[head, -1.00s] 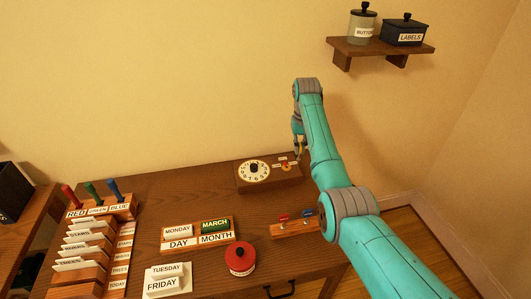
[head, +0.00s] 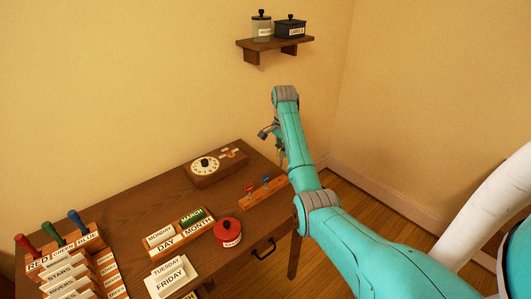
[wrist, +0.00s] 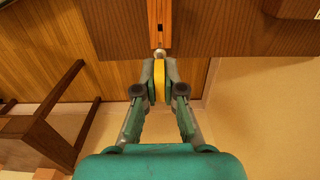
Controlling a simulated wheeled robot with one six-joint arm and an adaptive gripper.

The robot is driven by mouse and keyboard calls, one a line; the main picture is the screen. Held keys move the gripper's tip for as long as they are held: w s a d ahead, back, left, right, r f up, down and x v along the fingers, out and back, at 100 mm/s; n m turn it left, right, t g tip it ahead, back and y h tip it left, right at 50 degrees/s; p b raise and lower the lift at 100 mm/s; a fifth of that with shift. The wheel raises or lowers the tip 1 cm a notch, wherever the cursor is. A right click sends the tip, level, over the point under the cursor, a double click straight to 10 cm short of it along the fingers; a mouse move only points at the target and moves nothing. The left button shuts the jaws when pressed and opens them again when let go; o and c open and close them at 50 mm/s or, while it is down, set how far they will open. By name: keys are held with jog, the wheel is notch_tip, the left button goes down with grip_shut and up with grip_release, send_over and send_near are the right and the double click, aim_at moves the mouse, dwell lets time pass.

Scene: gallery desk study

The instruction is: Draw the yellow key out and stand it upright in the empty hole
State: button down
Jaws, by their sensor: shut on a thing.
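My gripper (wrist: 160,76) is shut on the yellow key (wrist: 160,84), seen in the wrist view with its yellow head between the two fingers. The key's grey shaft points toward the near end of the wooden key rack (wrist: 153,8). A dark square hole (wrist: 160,28) shows in the rack just beyond the shaft tip; I cannot tell whether the tip touches the rack. In the head view the rack (head: 244,207) holds a red key (head: 250,188) and a blue key (head: 266,180), both upright.
The dial box (head: 203,181) stands at the back of the desk (head: 150,195). A red round tin (head: 228,231) and word-card blocks (head: 186,237) stand left of the rack. A wall shelf (head: 275,44) is above. Floor lies past the desk's right edge.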

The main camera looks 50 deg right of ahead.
aim_at(281, 162)
jog(key=shift+a, duration=0.1)
jog(key=shift+f, duration=2.75)
jog(key=shift+f, duration=1.7)
jog(key=c, duration=0.7)
grip_release()
jog(key=shift+r, duration=0.15)
jog(key=shift+r, duration=3.9)
